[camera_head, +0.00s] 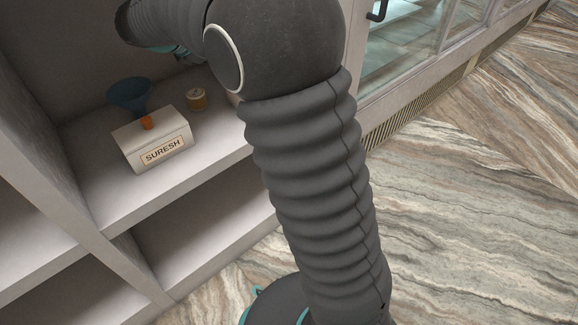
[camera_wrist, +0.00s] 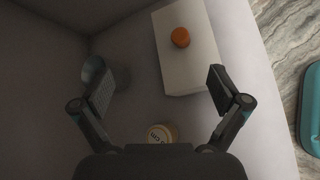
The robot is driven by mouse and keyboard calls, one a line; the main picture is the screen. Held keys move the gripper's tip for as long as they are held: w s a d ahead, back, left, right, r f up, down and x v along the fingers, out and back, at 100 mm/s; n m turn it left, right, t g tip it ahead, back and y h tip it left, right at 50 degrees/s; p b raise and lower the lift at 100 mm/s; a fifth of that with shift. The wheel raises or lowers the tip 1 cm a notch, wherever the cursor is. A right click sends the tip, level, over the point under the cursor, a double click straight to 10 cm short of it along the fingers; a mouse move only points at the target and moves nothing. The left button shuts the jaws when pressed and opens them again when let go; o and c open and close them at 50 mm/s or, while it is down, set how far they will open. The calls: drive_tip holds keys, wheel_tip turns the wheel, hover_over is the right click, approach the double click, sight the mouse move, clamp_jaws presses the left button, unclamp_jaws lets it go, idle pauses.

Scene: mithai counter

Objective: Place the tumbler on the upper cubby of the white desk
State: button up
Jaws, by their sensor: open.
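My gripper (camera_wrist: 160,80) is open in the wrist view, its two fingers wide apart with nothing held between them. I cannot pick out a tumbler for certain in either view. The white desk's cubby (camera_head: 215,143) holds a blue funnel-shaped thing (camera_head: 130,95), a white box (camera_head: 178,131) labelled SURESH and a small jar (camera_head: 196,99). In the wrist view the box (camera_wrist: 187,62) lies beyond the fingers, and the jar (camera_wrist: 161,133) is close to the gripper body. A round greyish thing (camera_wrist: 92,70) is partly behind the left finger. In the head view my arm hides the gripper.
An orange piece (camera_head: 147,123) sits at the box, and shows on it in the wrist view (camera_wrist: 180,37). A divider (camera_head: 62,190) and lower cubbies (camera_head: 195,230) are beside and below. A glass-fronted cabinet (camera_head: 400,55) stands right. The marbled floor (camera_head: 480,190) is open.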

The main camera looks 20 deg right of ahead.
drive_tip(key=s+d+m+g+y, duration=0.15)
drive_tip(key=s+m, duration=0.35)
drive_tip(key=s, duration=0.5)
drive_tip(key=s+d+m+t+y, duration=0.1)
drive_tip(key=s+d+m+y, duration=0.25)
drive_tip(key=s, duration=0.65)
drive_tip(key=s+a+f+m+y, duration=0.1)
drive_tip(key=s+f+m+y, duration=0.1)
drive_tip(key=s+m, duration=0.2)
drive_tip(key=s+a+f+m+t+y, duration=0.1)
drive_tip(key=s+m, duration=0.4)
drive_tip(key=s, duration=0.6)
wheel_tip(320, 180, down, 2)
drive_tip(key=shift+a+f+y, duration=0.15)
drive_tip(key=shift+a+y, duration=0.45)
drive_tip(key=shift+a, duration=0.15)
